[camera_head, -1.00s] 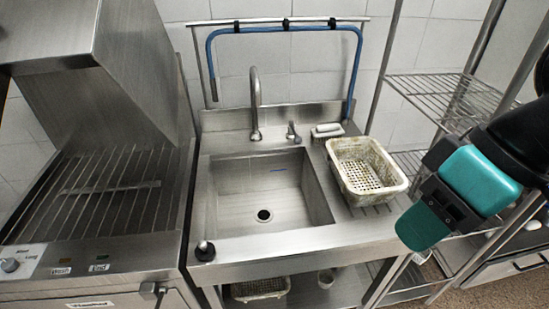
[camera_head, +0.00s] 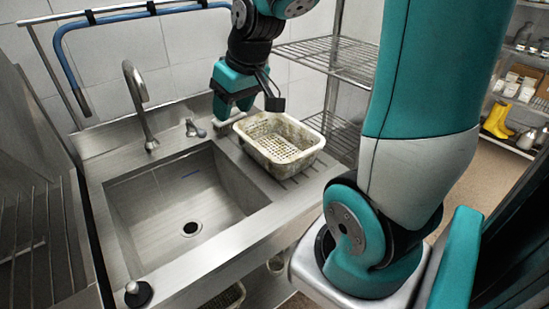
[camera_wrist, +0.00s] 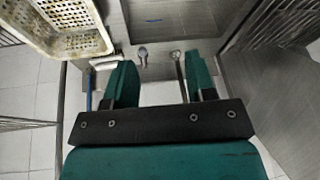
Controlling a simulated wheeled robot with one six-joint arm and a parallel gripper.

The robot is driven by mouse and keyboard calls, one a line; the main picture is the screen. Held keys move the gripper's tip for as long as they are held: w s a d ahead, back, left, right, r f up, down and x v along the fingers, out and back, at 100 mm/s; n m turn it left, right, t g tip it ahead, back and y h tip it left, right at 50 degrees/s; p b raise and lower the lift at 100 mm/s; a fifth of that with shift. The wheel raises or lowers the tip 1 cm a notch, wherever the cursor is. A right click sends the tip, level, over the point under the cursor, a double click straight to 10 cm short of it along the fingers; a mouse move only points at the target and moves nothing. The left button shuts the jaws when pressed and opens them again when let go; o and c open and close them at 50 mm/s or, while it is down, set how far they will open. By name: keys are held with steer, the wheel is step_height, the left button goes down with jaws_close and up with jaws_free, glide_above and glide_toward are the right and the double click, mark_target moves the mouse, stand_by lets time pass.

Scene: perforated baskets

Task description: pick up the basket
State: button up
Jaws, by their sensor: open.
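A worn cream perforated basket (camera_head: 290,160) stands upright on the ribbed drainboard to the right of the sink; it looks empty. In the wrist view the basket (camera_wrist: 75,47) shows at the upper left, cut off by the edge. My gripper (camera_head: 235,104) hangs near the basket's back left corner, by the wall side. In the wrist view its two teal fingers (camera_wrist: 160,82) are spread apart with nothing between them. The basket lies to the left of both fingers there, clear of them.
The steel sink (camera_head: 175,210) with its tall faucet (camera_head: 138,100) is left of the basket. A wire shelf rack (camera_head: 325,58) stands behind right. A blue hose (camera_head: 150,14) runs along the wall. Another basket (camera_head: 226,296) sits under the counter.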

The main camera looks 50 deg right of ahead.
steer(key=d+f+m+h+b, duration=0.2)
steer(key=d+f, duration=0.2)
steer(key=d, duration=0.6)
glide_toward(254, 143)
steer(key=x, duration=0.3)
steer(key=p+x, duration=0.1)
steer(key=x, duration=0.1)
steer(key=shift+s+d+f, duration=0.15)
steer(key=shift+s+d, duration=0.05)
steer(key=shift+s, duration=0.1)
steer(key=shift+w+p+x, duration=0.15)
steer(key=shift+p+x, duration=0.05)
steer(key=shift+x, duration=1.3)
steer(key=shift+w+p+x, duration=0.1)
steer(key=shift+p+x, duration=0.1)
steer(key=shift+x, duration=1.3)
steer(key=shift+a, duration=0.15)
jaws_close()
